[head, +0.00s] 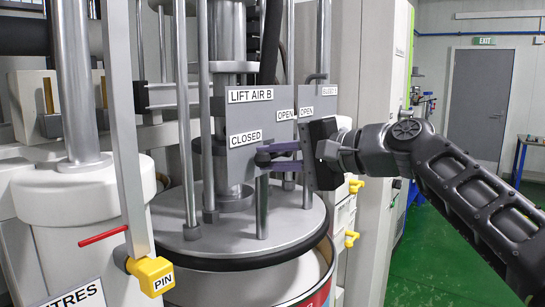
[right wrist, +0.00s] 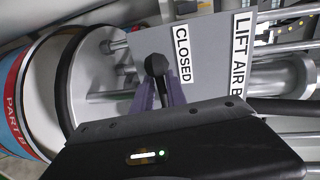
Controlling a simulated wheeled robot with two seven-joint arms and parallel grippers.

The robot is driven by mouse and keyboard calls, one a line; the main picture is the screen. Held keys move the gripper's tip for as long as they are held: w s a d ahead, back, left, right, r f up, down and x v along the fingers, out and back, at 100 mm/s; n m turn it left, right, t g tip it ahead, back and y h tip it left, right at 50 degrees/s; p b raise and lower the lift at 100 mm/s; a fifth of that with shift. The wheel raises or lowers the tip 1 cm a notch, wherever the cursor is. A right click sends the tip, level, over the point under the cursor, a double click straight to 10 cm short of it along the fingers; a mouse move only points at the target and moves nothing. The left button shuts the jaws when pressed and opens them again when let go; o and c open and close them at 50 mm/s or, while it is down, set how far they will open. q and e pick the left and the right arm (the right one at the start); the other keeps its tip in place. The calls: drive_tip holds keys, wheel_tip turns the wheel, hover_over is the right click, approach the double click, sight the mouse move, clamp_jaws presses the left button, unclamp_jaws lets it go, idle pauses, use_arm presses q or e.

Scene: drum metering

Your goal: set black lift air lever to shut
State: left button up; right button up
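The black lift air lever (head: 263,158) is at the lower edge of a grey plate (head: 262,107) marked LIFT AIR B, just below and right of its CLOSED label (head: 245,137). The OPEN label (head: 286,115) is higher, at the plate's right edge. In the right wrist view the lever's round black end (right wrist: 155,65) stands beside the CLOSED label. My right gripper (head: 272,154) reaches in from the right; its two purple fingers lie on both sides of the lever and appear to touch it. My left gripper is out of view.
A second labelled plate (head: 318,100) with its own OPEN label is close behind the first. Upright steel rods and a round drum lid (head: 240,235) are below and around. A yellow PIN block (head: 152,275) is lower left. Green floor is clear at right.

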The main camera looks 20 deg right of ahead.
drive_tip(key=shift+o, duration=1.3)
drive_tip(key=b+v, duration=0.1)
drive_tip(key=v, duration=0.7)
drive_tip(key=shift+w, duration=0.1)
